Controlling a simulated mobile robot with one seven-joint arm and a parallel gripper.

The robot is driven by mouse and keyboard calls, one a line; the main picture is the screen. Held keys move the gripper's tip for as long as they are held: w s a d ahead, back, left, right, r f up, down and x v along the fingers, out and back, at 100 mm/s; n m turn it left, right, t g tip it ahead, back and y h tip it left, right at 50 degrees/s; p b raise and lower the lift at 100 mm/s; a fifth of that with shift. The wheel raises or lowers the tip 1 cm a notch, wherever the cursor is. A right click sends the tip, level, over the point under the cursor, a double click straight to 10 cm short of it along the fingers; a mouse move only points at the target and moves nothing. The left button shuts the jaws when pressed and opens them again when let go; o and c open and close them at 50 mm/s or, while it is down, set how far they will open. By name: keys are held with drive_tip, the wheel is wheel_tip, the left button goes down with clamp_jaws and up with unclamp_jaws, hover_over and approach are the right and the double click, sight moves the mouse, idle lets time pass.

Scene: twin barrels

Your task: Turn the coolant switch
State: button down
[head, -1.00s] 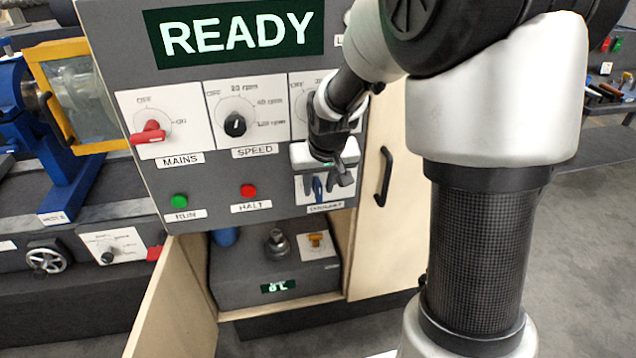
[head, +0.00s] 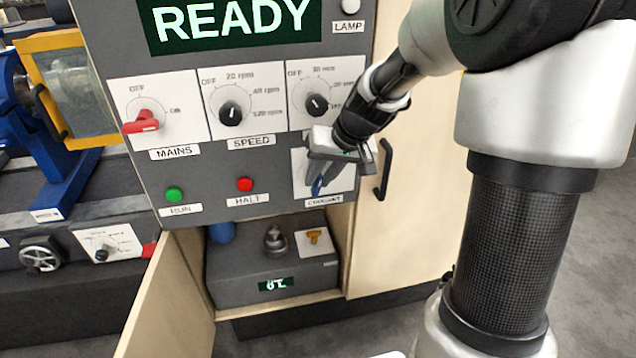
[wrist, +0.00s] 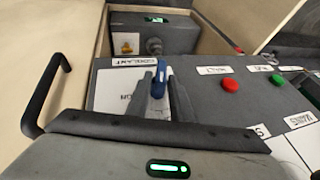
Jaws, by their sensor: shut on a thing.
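The blue coolant switch (head: 317,188) is on a white plate low on the grey panel, above the COOLANT label (head: 325,202). My gripper (head: 321,182) reaches it from the right and is shut on it. The wrist view shows the blue handle (wrist: 160,78) between the two grey fingers, near their tips. The handle looks slightly tilted in the head view. My gripper hides part of the plate and its markings.
The red MAINS switch (head: 141,122), SPEED knob (head: 235,112), green RUN button (head: 174,195) and red HALT button (head: 245,184) are left of my gripper. A black door handle (head: 384,170) stands close on the right. Below, an open cupboard holds a grey box (head: 240,278).

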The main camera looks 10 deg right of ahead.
drive_tip(key=shift+d+f+m+t+y+b, duration=0.35)
drive_tip(key=shift+m+y+b, duration=0.3)
drive_tip(key=shift+y+b, duration=1.7)
drive_tip(key=shift+d+f+m+t+y+b, duration=0.2)
drive_tip(key=shift+f+m+t+y+b, duration=0.35)
drive_tip(key=shift+y+b, duration=1.8)
drive_tip(key=shift+d+f+m+t+y+b, duration=0.35)
drive_tip(key=shift+m+y+b, duration=0.35)
drive_tip(key=shift+y+b, duration=1.6)
drive_tip(key=c, duration=1.8)
unclamp_jaws()
drive_tip(key=shift+a, duration=0.1)
drive_tip(key=shift+o, duration=0.2)
drive_tip(key=p+v, duration=0.1)
drive_tip(key=v, duration=1.6)
drive_tip(key=shift+s+d+r, duration=0.15)
drive_tip(key=shift+s+d, duration=0.05)
drive_tip(key=shift+d, duration=0.05)
